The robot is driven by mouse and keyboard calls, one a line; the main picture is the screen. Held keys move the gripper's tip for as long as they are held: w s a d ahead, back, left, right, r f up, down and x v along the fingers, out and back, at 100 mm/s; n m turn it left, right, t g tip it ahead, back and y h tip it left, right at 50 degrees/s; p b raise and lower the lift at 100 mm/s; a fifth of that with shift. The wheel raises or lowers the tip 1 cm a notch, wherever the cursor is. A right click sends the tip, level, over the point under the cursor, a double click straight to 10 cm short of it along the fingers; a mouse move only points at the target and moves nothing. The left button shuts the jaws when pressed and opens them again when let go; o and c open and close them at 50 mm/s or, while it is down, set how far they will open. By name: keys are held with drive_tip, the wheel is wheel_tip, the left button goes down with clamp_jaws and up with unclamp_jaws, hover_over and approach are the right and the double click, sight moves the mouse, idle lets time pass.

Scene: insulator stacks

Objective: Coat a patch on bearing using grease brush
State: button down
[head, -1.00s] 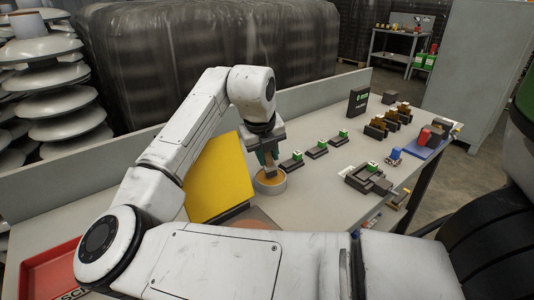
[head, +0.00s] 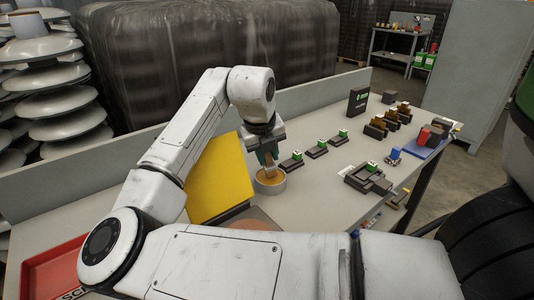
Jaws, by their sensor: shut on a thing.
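My gripper (head: 267,158) points down near the middle of the table, to the right of a yellow panel. It is shut on the grease brush (head: 268,170), of which only a small part shows below the jaws. The brush is at a round, light grey pot (head: 270,190) with an orange-brown filling, its lower end over or in the filling; I cannot tell whether it touches. I cannot make out the bearing for certain. A flat reddish-brown surface (head: 250,224) shows partly behind my forearm.
A tilted yellow panel (head: 222,180) stands close left of the pot. A red tray (head: 45,270) is at lower left. Bare tabletop (head: 320,195) lies right of the pot.

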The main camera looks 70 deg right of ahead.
drive_tip(key=shift+r+p, duration=2.9)
drive_tip(key=shift+r, duration=0.55)
